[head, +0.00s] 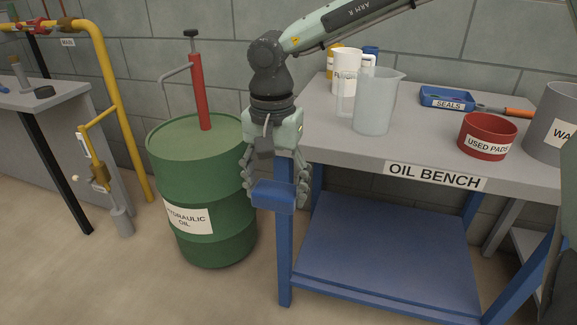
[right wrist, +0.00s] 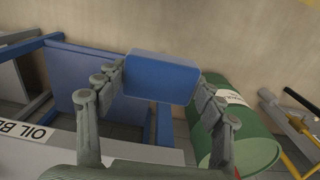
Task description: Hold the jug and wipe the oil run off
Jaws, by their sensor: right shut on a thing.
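A translucent jug (head: 375,103) with a handle on its left stands upright on the oil bench (head: 330,118), near its front left part. I cannot make out an oil run on it. My right gripper (head: 273,188) hangs pointing down in front of the bench's left edge, beside the green drum. It is shut on a blue block-shaped pad (head: 273,197), apart from the jug and below the bench top. In the right wrist view the pad (right wrist: 160,78) sits between both fingers. My left gripper is not in view.
A green hydraulic oil drum (head: 190,150) with a red pump (head: 200,90) stands left of the gripper. On the bench are a white container (head: 346,75), a blue seals tray (head: 447,96), a red used pads bin (head: 487,128) and a grey bin (head: 555,110). The blue lower shelf (head: 390,240) is empty.

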